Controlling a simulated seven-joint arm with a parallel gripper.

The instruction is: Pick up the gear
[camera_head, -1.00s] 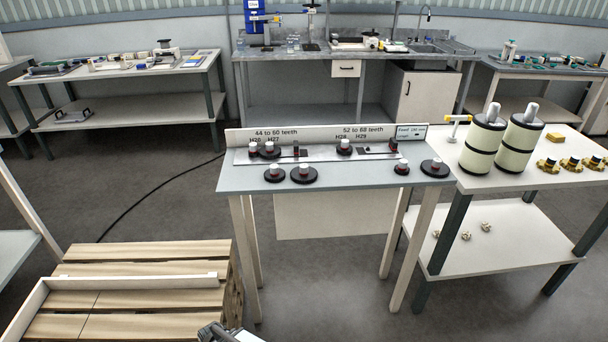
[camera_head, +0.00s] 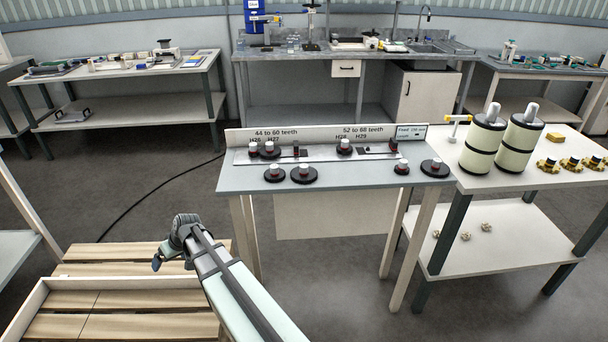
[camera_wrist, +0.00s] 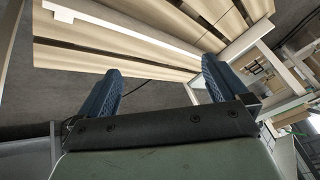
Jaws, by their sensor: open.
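Several black gears with white and dark red hubs are on the grey gear table (camera_head: 340,181). Two gears (camera_head: 274,174) (camera_head: 304,175) lie at the front left, and a small gear (camera_head: 402,168) and a larger gear (camera_head: 435,168) at the front right. More gears (camera_head: 269,151) (camera_head: 344,148) sit on the pale strip behind. My gripper (camera_head: 157,263) is over the wooden pallet, left of and apart from the table. In the wrist view my gripper (camera_wrist: 160,85) has its two blue fingers spread with nothing between them. No gear shows clearly there.
The wooden pallet (camera_head: 130,253) with a pale raised edge lies below my arm. A white table (camera_head: 540,170) at right bears two large rollers (camera_head: 483,145) (camera_head: 518,140) and brass parts (camera_head: 570,163). A labelled board (camera_head: 320,135) backs the gear table.

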